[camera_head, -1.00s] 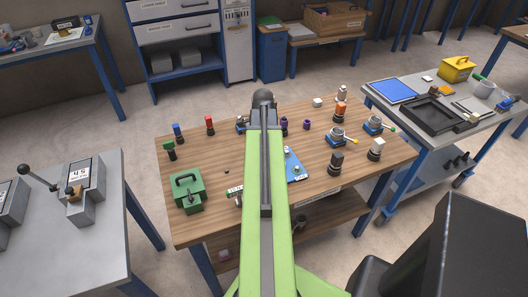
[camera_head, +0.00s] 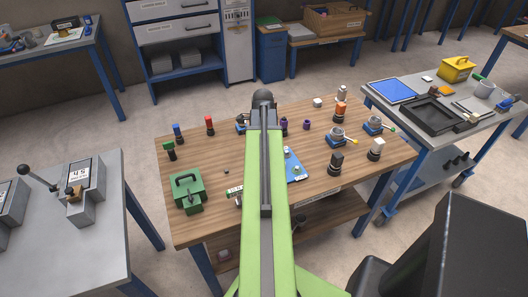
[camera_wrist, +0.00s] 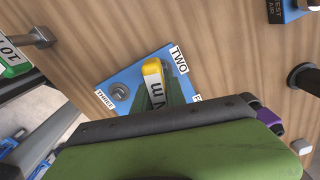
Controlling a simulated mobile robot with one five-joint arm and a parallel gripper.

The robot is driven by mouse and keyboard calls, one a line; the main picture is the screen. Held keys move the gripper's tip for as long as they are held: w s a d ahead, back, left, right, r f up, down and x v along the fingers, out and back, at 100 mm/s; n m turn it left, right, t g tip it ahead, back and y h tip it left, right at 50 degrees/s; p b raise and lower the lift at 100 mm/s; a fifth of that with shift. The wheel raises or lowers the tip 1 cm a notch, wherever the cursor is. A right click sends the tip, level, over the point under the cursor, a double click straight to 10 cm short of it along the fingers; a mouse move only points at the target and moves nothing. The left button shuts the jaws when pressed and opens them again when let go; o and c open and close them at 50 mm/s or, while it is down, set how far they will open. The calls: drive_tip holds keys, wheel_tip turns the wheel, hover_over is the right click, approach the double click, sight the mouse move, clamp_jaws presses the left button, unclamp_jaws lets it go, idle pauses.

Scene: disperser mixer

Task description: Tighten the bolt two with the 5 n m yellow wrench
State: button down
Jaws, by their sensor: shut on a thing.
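The yellow wrench (camera_wrist: 153,68) shows in the wrist view, upright in my gripper (camera_wrist: 162,97), with "N m" letters on its side. My gripper is shut on it. The wrench's end is over the blue plate (camera_wrist: 133,78), beside the label TWO (camera_wrist: 179,58). Bolt two itself is hidden, and I cannot tell whether the wrench touches it. A bolt (camera_wrist: 120,92) shows by the label THREE (camera_wrist: 104,99). In the head view my arm covers my gripper and the wrench; part of the blue plate (camera_head: 293,172) shows right of the arm.
On the wooden table (camera_head: 225,140) stand a green box (camera_head: 187,191) at left, several coloured-top tools at the back, and clamp-like devices (camera_head: 337,135) at right. A grey cart (camera_head: 400,118) adjoins at right. A grey bench (camera_head: 100,225) stands at left.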

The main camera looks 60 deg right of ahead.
drive_tip(key=m, duration=0.2)
drive_tip(key=shift+m, duration=0.3)
drive_tip(key=shift+m, duration=1.1)
drive_tip(key=m, duration=0.3)
drive_tip(key=shift+a, duration=0.1)
drive_tip(key=shift+m, duration=0.3)
